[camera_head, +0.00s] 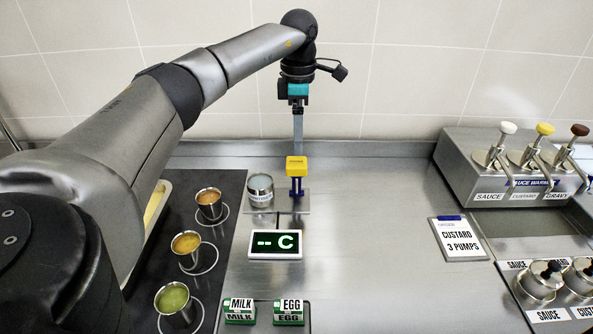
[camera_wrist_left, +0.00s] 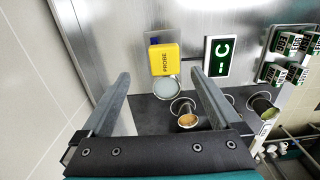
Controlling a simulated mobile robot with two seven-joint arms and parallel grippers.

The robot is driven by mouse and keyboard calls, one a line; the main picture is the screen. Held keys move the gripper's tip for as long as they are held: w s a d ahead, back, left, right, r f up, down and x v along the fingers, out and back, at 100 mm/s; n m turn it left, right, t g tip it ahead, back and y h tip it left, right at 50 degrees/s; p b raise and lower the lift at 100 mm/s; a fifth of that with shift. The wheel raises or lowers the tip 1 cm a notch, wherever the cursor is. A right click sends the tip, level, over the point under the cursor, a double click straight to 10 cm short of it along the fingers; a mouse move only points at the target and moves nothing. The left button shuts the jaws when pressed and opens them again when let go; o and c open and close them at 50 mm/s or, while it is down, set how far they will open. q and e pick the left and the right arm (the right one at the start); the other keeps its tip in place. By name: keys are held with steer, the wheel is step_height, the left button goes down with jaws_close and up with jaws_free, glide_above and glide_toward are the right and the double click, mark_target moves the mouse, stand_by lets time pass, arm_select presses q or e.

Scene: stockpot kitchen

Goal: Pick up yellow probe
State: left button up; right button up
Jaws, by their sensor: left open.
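The probe's lower part is hidden. My right gripper is not in view.
A small metal can (camera_head: 260,190) stands close left of the probe. A display (camera_head: 275,245) reading "-- C" is in front. Soup cups (camera_head: 187,250) stand on the dark mat at left. A pump dispenser (camera_head: 510,170) is at right.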

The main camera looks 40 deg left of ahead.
mark_target(297, 161)
arm_select(q)
step_height(297, 161, down, 3)
steer(key=shift+r, duration=0.15)
steer(key=f, duration=0.3)
steer(key=s+f+b, duration=0.1)
steer(key=f, duration=0.1)
steer(key=shift+d+f, duration=0.1)
steer(key=shift+w, duration=0.1)
steer(key=c, duration=1.5)
